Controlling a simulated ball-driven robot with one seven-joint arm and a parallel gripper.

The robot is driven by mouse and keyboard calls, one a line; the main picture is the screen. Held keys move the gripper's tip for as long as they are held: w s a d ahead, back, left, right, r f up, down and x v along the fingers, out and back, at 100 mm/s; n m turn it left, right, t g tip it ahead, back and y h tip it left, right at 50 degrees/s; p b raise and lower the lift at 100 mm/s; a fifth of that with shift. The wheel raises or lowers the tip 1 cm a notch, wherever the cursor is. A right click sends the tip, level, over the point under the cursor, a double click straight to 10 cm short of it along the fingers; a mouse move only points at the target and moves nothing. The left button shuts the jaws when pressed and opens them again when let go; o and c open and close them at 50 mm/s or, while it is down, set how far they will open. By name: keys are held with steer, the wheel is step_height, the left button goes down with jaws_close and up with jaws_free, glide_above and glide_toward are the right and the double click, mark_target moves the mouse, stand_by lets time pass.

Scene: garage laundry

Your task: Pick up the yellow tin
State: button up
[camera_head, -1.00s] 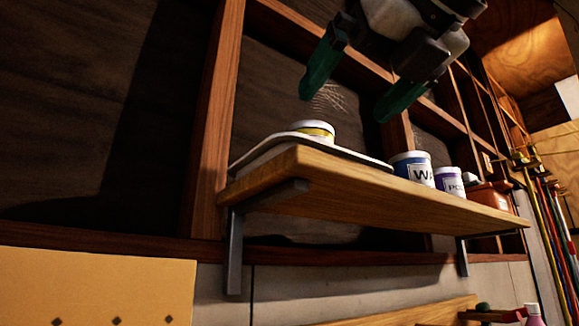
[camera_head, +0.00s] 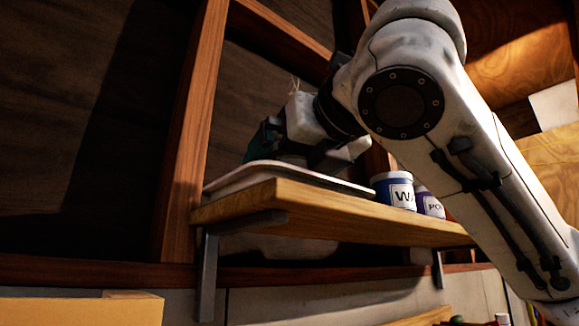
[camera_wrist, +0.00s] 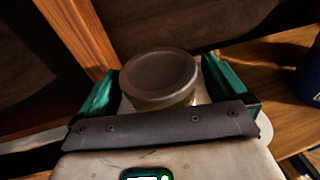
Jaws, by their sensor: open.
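The yellow tin (camera_wrist: 160,80) shows in the wrist view as a round tin with a greyish lid and a thin yellowish side below it. It stands between the two green fingers of my gripper (camera_wrist: 155,90), one on each side. The fingers are open around it, and I cannot tell whether either touches it. In the head view my gripper (camera_head: 275,145) is low over the white tray (camera_head: 245,175) at the left end of the wooden shelf (camera_head: 330,215). There the tin is mostly hidden behind the gripper.
A blue-and-white tin (camera_head: 393,190) and a purple-labelled tin (camera_head: 428,203) stand on the shelf right of the tray. The blue one shows at the right edge of the wrist view (camera_wrist: 310,75). Wooden wall studs (camera_head: 190,130) rise behind the shelf.

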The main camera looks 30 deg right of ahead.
steer(key=shift+w, duration=0.1)
steer(key=c, duration=1.1)
steer(key=shift+r, duration=0.1)
